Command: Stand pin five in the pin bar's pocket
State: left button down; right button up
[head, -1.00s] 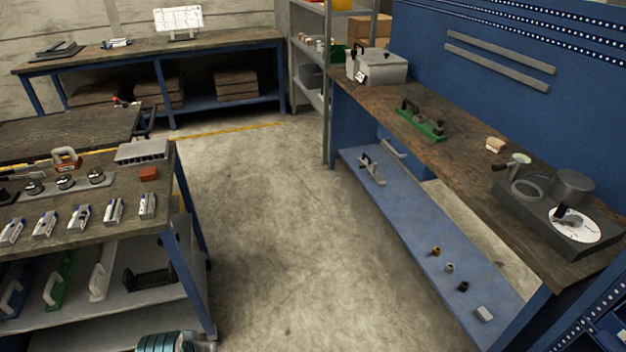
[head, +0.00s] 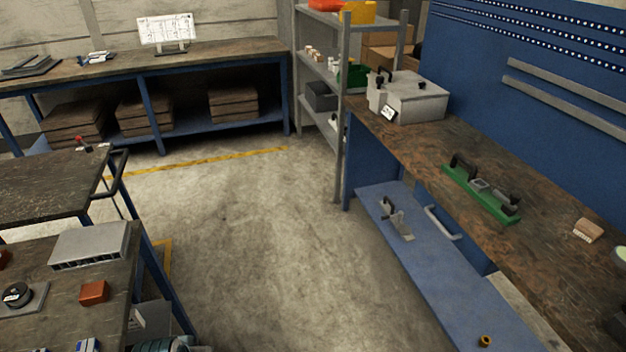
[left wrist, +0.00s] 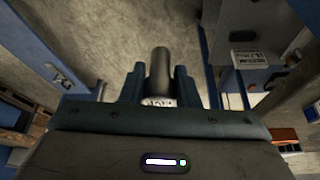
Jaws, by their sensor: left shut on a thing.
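In the left wrist view my left gripper (left wrist: 158,88) is shut on a dark grey cylindrical pin (left wrist: 159,68). The pin has a pale label with dark marks near its base, too small to read surely. The pin is clear of any surface that I can make out. A grey block with a row of dark openings (head: 90,242) lies on the left table in the head view. I cannot tell whether it is the pin bar. My right gripper is not in view.
A green fixture with dark parts (head: 480,190) and a grey lidded box (head: 407,97) stand on the right bench. A small reddish block (head: 94,293) lies on the left table. The floor (head: 250,240) between the tables is open. A metal shelf rack (head: 345,120) stands behind.

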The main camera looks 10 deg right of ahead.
aim_at(479, 188)
jog(key=i, duration=1.7)
jog(key=i+z, duration=0.25)
jog(key=z, duration=0.15)
jog(key=i+j+z, duration=0.15)
jog(key=z, duration=0.2)
jog(key=i+j+z, duration=0.2)
jog(key=i+z, duration=0.2)
jog(key=z, duration=1.9)
